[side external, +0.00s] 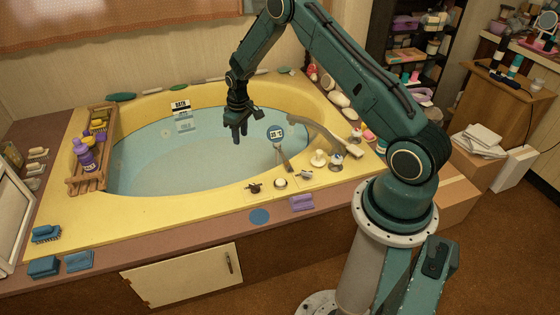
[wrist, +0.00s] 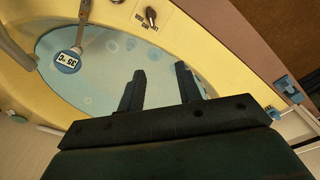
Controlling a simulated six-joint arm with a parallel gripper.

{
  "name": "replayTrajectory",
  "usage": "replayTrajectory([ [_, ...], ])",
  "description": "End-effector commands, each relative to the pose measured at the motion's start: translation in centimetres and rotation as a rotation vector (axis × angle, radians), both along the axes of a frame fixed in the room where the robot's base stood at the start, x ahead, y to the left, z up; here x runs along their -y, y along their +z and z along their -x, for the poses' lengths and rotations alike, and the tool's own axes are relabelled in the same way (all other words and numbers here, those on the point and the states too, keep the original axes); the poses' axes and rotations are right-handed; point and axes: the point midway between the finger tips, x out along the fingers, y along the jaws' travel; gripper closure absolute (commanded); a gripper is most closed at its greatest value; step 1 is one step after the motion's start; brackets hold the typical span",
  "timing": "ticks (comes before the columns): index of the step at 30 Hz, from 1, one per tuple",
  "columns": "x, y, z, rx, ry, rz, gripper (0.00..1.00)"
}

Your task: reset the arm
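My gripper (side external: 240,134) hangs from my green arm above the blue water of the yellow corner tub (side external: 190,204). It points downward. In the wrist view my gripper (wrist: 160,82) shows two dark fingers standing apart, with only water and tub between them. Nothing is held. The arm is bent over the tub, reaching out from its base at the right.
A wooden rack (side external: 88,185) with purple bottles sits on the tub's left rim. A round thermometer (side external: 276,133) is right of my gripper; it also shows in the wrist view (wrist: 67,61). Taps and stones line the right rim. Blue sponges (side external: 78,261) lie front left.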

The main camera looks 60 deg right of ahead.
Motion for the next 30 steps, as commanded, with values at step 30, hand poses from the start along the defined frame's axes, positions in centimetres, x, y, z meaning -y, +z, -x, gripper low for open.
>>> replayTrajectory([
  [30,-11.1,26.9,8.6,0.195,-0.003,0.027,0.65],
])
